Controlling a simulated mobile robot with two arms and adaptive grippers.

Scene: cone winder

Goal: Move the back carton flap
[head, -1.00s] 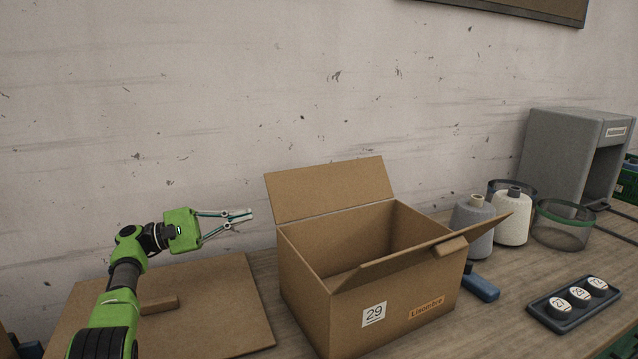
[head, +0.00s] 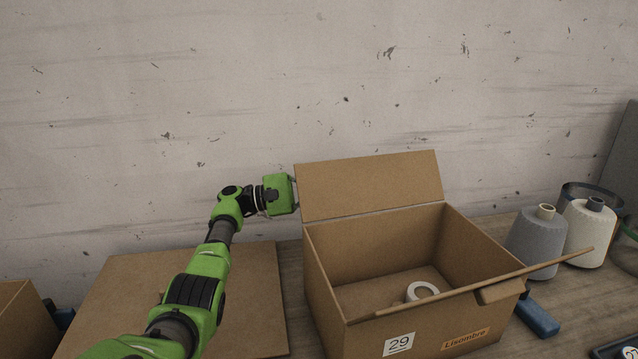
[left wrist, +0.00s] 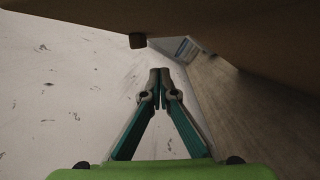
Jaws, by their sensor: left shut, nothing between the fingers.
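The open cardboard carton (head: 325,275) stands on the bench, with labels on its front. Its back flap (head: 370,187) stands up, leaning back toward the wall. My left gripper (head: 280,195) is at the flap's left end in the head view; its fingers are hidden behind the flap. In the left wrist view my left gripper (left wrist: 160,78) is shut and empty, fingertips together. A brown panel, apparently the back flap (left wrist: 220,22), crosses the top of that view, with a small dark block (left wrist: 137,41) at its lower edge. I cannot tell whether the fingers touch it. My right gripper is not in view.
A white ring (head: 422,291) lies inside the carton. A brown board (head: 255,290) lies at left. Grey (head: 537,243) and white (head: 590,232) cones stand at right. The wall (head: 250,80) is close behind.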

